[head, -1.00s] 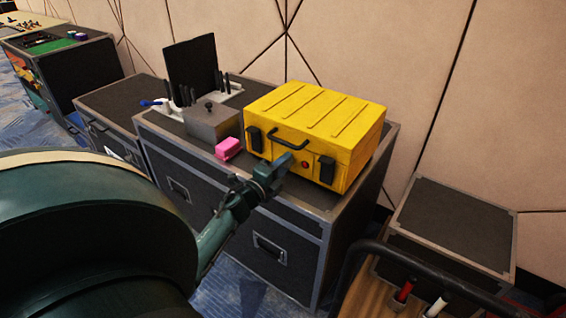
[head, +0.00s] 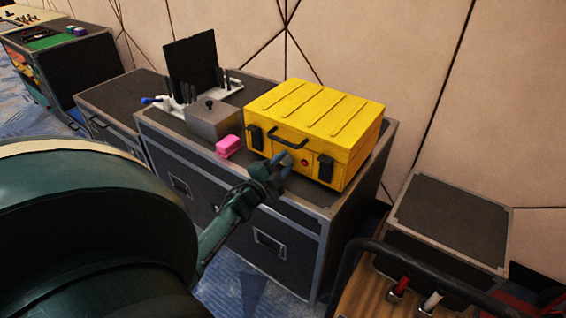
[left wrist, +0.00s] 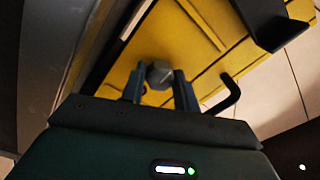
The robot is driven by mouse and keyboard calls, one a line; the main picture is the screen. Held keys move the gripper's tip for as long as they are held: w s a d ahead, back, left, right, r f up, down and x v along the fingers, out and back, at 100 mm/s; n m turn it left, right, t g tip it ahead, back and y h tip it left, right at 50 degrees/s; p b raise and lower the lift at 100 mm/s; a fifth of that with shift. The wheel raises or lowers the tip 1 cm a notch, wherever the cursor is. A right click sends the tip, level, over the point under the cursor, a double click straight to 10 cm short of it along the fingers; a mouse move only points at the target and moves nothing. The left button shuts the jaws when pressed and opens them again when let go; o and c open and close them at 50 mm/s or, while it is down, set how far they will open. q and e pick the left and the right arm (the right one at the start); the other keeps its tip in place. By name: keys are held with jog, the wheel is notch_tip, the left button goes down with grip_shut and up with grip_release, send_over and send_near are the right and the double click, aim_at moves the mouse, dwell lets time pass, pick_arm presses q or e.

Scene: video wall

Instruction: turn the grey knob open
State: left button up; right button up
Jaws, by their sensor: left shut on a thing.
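The grey knob (left wrist: 158,73) sits on the front face of a yellow case (left wrist: 190,40). In the left wrist view it lies between the two fingertips of my left gripper (left wrist: 157,88), which is shut on it. In the head view the yellow case (head: 318,120) stands on a black road case, and my left gripper (head: 277,167) reaches its front from the lower left. The knob (head: 288,159) is partly hidden by the fingers there. A red button (head: 304,163) is just right of it. My right gripper is not in view.
The black road case (head: 190,178) also bears a pink block (head: 228,146), a grey box (head: 211,119) and a dark upright panel (head: 191,65). At the lower right is a cart (head: 360,295) with a black rail. A lower black case (head: 450,220) stands behind it.

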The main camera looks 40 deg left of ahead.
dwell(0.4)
pick_arm(q)
jog(key=o, duration=1)
jog(key=shift+c, duration=0.2)
jog(key=s+d, duration=0.1)
jog(key=s, duration=1.2)
jog(key=shift+d+f, duration=0.25)
jog(key=shift+f, duration=0.05)
jog(key=shift+s+f, duration=0.1)
jog(key=shift+s, duration=0.05)
